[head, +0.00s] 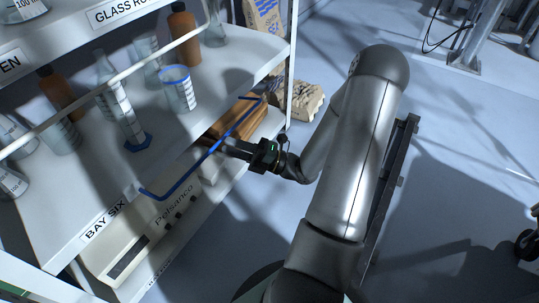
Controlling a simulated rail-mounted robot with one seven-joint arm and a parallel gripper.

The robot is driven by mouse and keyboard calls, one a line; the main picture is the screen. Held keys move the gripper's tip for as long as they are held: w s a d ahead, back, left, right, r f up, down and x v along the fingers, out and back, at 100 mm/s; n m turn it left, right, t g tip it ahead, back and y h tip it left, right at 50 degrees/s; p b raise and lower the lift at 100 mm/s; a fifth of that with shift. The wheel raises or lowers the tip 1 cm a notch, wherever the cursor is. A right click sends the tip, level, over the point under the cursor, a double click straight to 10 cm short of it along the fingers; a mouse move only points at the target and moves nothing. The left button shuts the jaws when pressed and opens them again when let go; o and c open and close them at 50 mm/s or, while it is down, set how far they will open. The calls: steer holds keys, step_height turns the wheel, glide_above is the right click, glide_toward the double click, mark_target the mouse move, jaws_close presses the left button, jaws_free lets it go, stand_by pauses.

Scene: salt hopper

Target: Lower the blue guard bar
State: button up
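The blue guard bar (187,178) runs along the front of the shelf marked BAY SIX (105,219). Its two ends bend back toward the shelf. It hangs out in front of the shelf edge, over the lower level. My gripper (224,147) reaches in from the right, and its fingertips are at the middle of the bar. The fingers are small and dark here, so I cannot tell whether they touch the bar or are closed around it.
Glass flasks, brown bottles (185,38) and a blue-rimmed beaker (178,88) stand on the shelf behind the bar. A beige Pelsanco device (145,232) and a brown stack (238,118) sit below. Sacks (296,98) stand beyond the shelf. The floor at right is mostly open.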

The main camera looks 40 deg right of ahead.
steer(key=p+v, duration=0.2)
steer(key=v, duration=1)
steer(key=shift+s+d, duration=0.25)
steer(key=shift+d, duration=0.1)
steer(key=shift+f, duration=0.15)
